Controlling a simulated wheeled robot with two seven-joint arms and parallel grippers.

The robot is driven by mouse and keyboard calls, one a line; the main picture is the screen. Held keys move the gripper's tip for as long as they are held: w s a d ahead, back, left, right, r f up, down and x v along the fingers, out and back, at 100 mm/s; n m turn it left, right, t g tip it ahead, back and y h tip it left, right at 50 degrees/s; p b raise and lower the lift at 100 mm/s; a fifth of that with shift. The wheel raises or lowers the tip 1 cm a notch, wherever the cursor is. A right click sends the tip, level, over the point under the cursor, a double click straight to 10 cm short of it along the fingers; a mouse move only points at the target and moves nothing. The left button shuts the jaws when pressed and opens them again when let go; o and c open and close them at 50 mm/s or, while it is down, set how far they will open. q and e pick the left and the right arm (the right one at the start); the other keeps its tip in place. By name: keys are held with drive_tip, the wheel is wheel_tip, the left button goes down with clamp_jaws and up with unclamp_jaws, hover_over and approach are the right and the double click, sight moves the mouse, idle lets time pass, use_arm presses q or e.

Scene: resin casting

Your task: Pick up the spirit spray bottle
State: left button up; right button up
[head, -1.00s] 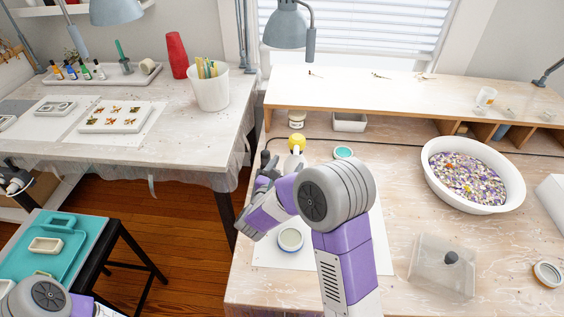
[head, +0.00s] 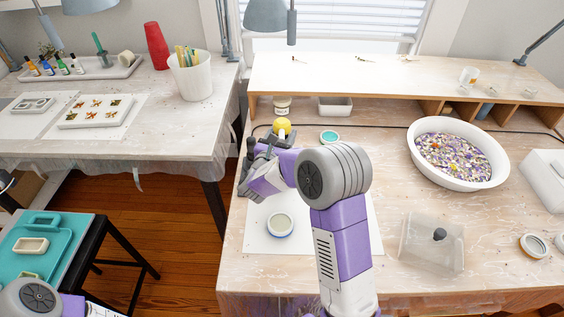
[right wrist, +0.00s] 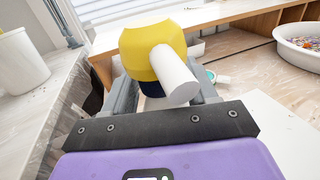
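The spirit spray bottle, with a yellow top (head: 282,126) and white nozzle, stands on the workbench behind the white sheet. In the right wrist view its yellow head (right wrist: 152,50) and white nozzle fill the middle, with a dark blue part below. My right gripper (head: 266,148) is at the bottle, its grey fingers (right wrist: 165,95) on either side below the yellow head. The bottle's body is mostly hidden, and I cannot tell whether the fingers touch it. My left gripper does not show; only part of my left arm is at the bottom left.
A round tin (head: 280,225) sits on the white sheet (head: 260,243) before my right arm. A jar (head: 282,105), white tray (head: 335,112) and teal-topped tin (head: 329,137) stand behind. A white basin (head: 415,165) of chips and a clear box (head: 420,250) are to the right.

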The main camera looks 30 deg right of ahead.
clamp_jaws()
